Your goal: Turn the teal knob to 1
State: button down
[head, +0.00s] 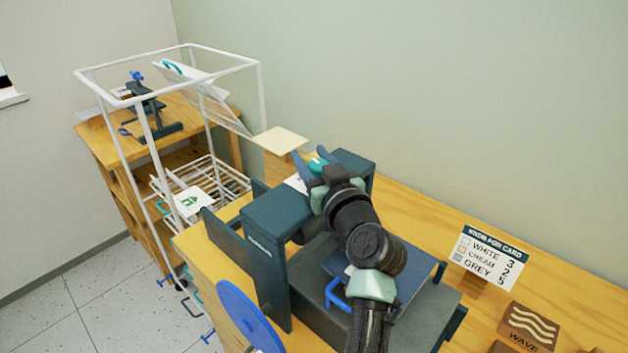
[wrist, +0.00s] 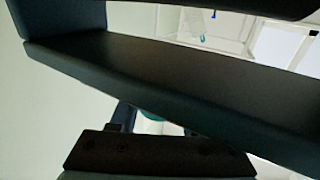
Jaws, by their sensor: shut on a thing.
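The teal knob (head: 318,164) sits on top of the dark teal press frame (head: 275,215). My gripper (head: 313,162) is over the press top, its blue fingers on either side of the knob and shut on it. In the wrist view a small piece of the teal knob (wrist: 151,126) shows beside a dark finger, partly hidden behind the gripper's body. A white plate with dark marks (head: 296,183) lies by the knob, mostly covered by the gripper. The knob's pointer and numbers cannot be read.
A card sign (head: 488,256) lists white 3, cream 2, grey 5. A blue wheel (head: 248,316) is at the press's front left, a wave block (head: 528,325) at the right. A white wire rack (head: 205,190) stands left. The wall (head: 420,90) is behind.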

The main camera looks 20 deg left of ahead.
jog(key=n+g+y+b, duration=0.1)
jog(key=b, duration=0.1)
jog(key=n+g+y+b, duration=0.1)
jog(key=b, duration=0.2)
jog(key=n+g+y+b, duration=0.1)
jog(key=b, duration=0.1)
jog(key=shift+s+a+f+g+b, duration=0.2)
jog(key=shift+s+f+g+b, duration=0.1)
jog(key=shift+f+b, duration=0.1)
jog(key=n+g+b, duration=0.1)
jog(key=n+g+y+b, duration=0.1)
jog(key=b, duration=0.1)
jog(key=shift+s+a+r+g, duration=0.1)
jog(key=shift+s+r+g, duration=0.1)
jog(key=shift+g, duration=0.2)
jog(key=shift+s+a+r+n+g+y+b, duration=0.15)
jog(key=shift+n+g+y+b, duration=0.3)
jog(key=shift+g, duration=0.4)
jog(key=shift+s+n+g+y+b, duration=0.2)
jog(key=shift+n+g+b, duration=0.25)
jog(key=shift+n+g, duration=0.3)
jog(key=shift+g, duration=0.5)
jog(key=shift+s+n+g+y, duration=0.2)
jog(key=shift+n+g, duration=0.4)
jog(key=shift+g, duration=0.2)
jog(key=shift+s+n+g+y, duration=0.1)
jog(key=shift+s+n+g, duration=0.05)
jog(key=shift+n+g, duration=0.55)
jog(key=shift+c, duration=1.8)
grip_release()
